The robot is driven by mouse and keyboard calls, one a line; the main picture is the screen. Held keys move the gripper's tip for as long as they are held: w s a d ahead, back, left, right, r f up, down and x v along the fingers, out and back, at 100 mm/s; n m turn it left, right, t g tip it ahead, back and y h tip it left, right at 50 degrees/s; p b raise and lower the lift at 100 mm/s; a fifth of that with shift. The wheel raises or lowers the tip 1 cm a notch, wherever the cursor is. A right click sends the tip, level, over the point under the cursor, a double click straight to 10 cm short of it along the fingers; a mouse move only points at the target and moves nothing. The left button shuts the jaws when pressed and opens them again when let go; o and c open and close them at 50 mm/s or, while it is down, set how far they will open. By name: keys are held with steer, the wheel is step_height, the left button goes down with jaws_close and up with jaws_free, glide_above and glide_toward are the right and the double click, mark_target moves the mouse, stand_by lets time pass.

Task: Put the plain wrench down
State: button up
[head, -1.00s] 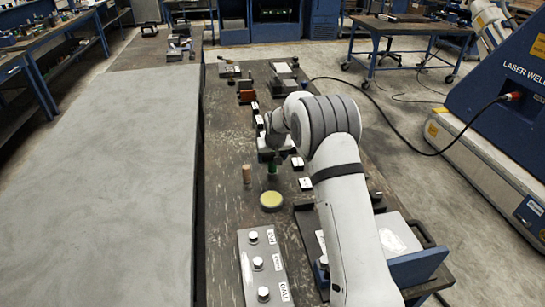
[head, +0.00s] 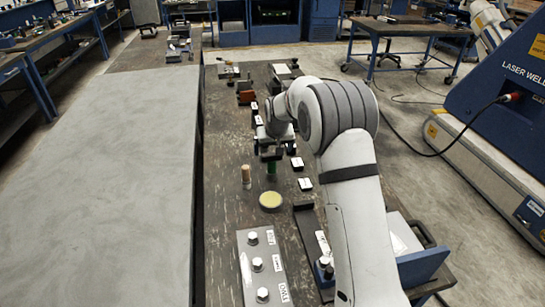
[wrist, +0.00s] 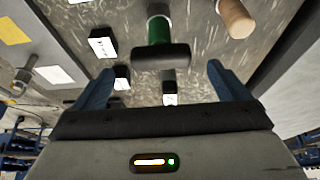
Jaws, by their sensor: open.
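A tool with a dark crossbar handle and a green shaft (head: 271,169) stands upright on the dark bench; I take it to be the wrench, but cannot tell if it is the plain one. In the wrist view its black crossbar (wrist: 160,57) lies just beyond the fingertips, with clear gaps to both fingers. My gripper (wrist: 160,70) is open and empty, its two blue fingers spread wide. In the head view my gripper (head: 270,148) is over the tool, partly hidden by my arm. The foot of the tool is unclear.
A wooden peg (head: 246,177) stands close to the left of the green tool. A round yellow-green pad (head: 271,200) lies nearer. Several small labelled blocks (head: 305,184) line the bench. The grey tabletop (head: 100,190) at left is clear.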

steer(key=s+d+r, duration=0.3)
steer(key=s+r, duration=0.2)
steer(key=s, duration=0.2)
steer(key=s+d+r+m, duration=0.1)
steer(key=s+d+r, duration=0.35)
steer(key=s, duration=0.25)
steer(key=s+d+r, duration=0.3)
steer(key=s+r, duration=0.2)
steer(key=s, duration=0.3)
steer(key=s+d+f+g, duration=0.1)
steer(key=s+d, duration=0.1)
steer(key=s, duration=0.9)
steer(key=s+d+f+m, duration=0.1)
steer(key=s+d+f, duration=0.1)
steer(key=s, duration=0.9)
steer(key=shift+d+g+h, duration=0.3)
steer(key=shift+g+h, duration=0.1)
steer(key=shift+c, duration=0.4)
